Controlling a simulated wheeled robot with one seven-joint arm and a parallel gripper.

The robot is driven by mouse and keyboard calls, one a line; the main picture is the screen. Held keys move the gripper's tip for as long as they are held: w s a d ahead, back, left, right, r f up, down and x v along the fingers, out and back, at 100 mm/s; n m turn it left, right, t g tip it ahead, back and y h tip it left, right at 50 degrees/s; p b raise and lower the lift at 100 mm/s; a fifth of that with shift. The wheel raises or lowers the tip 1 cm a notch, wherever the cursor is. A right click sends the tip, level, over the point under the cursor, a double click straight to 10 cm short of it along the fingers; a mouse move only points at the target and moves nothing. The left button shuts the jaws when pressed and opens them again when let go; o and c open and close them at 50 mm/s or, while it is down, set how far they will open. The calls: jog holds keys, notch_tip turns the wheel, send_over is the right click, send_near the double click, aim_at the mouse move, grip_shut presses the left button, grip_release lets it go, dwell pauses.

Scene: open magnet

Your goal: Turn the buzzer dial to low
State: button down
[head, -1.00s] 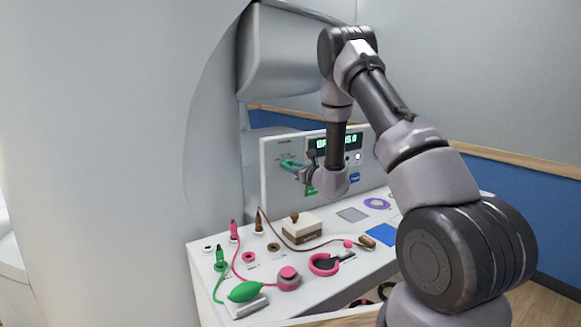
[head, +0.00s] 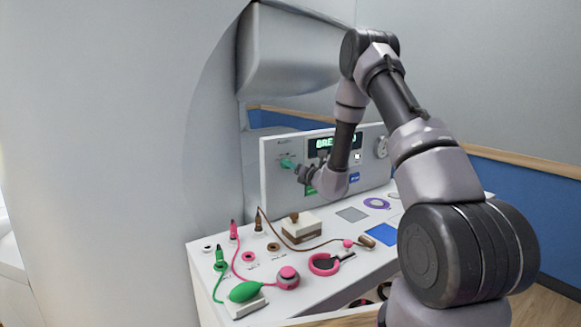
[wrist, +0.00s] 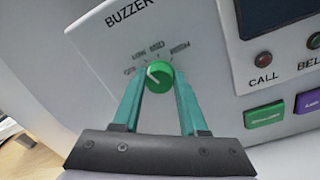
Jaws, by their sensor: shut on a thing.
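The buzzer dial (wrist: 160,75) is a round green knob with a white pointer line, on the pale panel under the word BUZZER in the wrist view. Small position labels arc above it, too blurred to read surely. The pointer slants toward the upper left, near the leftmost labels. My gripper (wrist: 158,80) has its teal fingers on both sides of the dial and is shut on it. In the head view my gripper (head: 288,164) is at the left part of the upright panel (head: 275,192), and the dial is hidden there.
A display (head: 323,143) is right of the dial, with a green button (wrist: 264,115) and a purple button (wrist: 308,101) below. The worktop below holds a green bulb (head: 245,291), a brown-and-white box (head: 294,228), cables and a pink cuff (head: 322,264).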

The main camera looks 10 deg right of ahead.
jog(key=shift+m, duration=0.4)
jog(key=shift+c, duration=2.2)
grip_release()
jog(key=shift+s, duration=0.1)
jog(key=v, duration=1)
jog(key=shift+s+d, duration=0.2)
jog(key=shift+s, duration=0.1)
